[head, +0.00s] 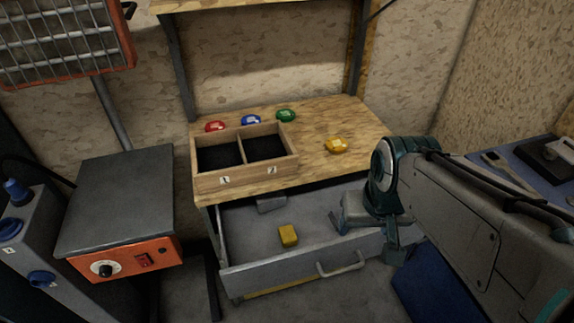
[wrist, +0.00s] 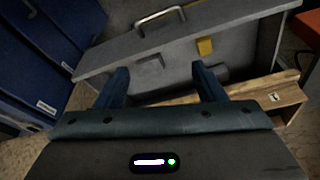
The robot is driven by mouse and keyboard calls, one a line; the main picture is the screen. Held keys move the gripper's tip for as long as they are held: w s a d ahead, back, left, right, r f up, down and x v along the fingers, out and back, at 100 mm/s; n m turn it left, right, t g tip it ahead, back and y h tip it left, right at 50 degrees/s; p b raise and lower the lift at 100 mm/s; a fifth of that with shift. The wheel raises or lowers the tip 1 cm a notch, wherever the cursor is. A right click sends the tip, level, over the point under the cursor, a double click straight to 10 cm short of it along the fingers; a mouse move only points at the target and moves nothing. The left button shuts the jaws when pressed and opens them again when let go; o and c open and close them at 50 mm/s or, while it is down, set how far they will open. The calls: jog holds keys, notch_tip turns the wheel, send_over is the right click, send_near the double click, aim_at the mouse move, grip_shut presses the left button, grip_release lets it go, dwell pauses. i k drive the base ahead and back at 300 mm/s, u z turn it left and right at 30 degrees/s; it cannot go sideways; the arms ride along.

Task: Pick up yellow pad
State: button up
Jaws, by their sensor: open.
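A yellow block (head: 288,235) lies in the open grey drawer (head: 335,250); it also shows in the wrist view (wrist: 205,46). A second yellow piece, a rounded pad (head: 336,146) with a pale mark, lies on the wooden tabletop (head: 345,122). I cannot tell which one the task names. My gripper (head: 372,236) is over the right side of the drawer, to the right of the block and apart from it. In the wrist view its two dark fingers (wrist: 162,80) are spread with nothing between them.
A two-compartment wooden tray (head: 235,177) stands at the table's front left. Red (head: 215,126), blue (head: 251,119) and green (head: 286,115) pieces lie behind it. A grey item (head: 271,203) lies in the drawer, which has a front handle (head: 341,266).

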aim_at(287, 234)
jog(key=k, duration=0.5)
jog(key=u, duration=1.25)
jog(key=i, duration=0.85)
jog(key=z, duration=1.85)
